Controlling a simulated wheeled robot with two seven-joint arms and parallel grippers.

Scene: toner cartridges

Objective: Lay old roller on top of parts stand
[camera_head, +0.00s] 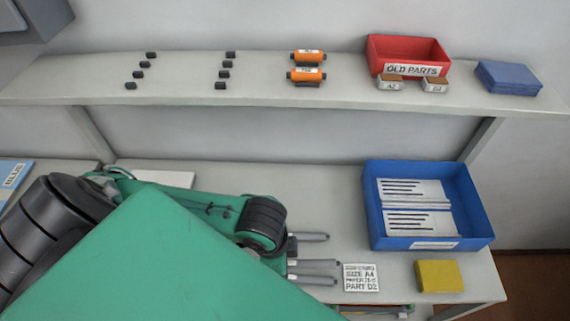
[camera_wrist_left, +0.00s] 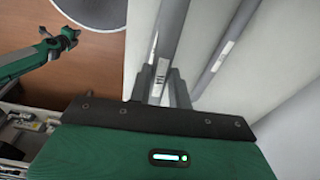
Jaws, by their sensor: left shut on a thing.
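My left gripper (camera_wrist_left: 165,85) is shut on a grey roller (camera_wrist_left: 172,35) with a white label, in the left wrist view. Another grey roller (camera_wrist_left: 228,50) lies apart to its right on the pale worktop. In the head view the grey rollers (camera_head: 312,237) stick out past my green left arm, which hides their left ends and my left fingertips; which one is held cannot be told there. No part is labelled as the parts stand; a raised grey shelf (camera_head: 180,92) spans the back, with small dark blocks (camera_head: 230,55) on it. A green arm end (camera_wrist_left: 50,38), probably my right, shows far left; its jaws are unclear.
The shelf also bears orange cylinders (camera_head: 307,75), a red OLD PARTS bin (camera_head: 401,69) and blue pads (camera_head: 508,77). On the worktop are a blue tray (camera_head: 430,244), a label card (camera_head: 361,278) and a yellow block (camera_head: 439,275). The shelf is bare between the block columns.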

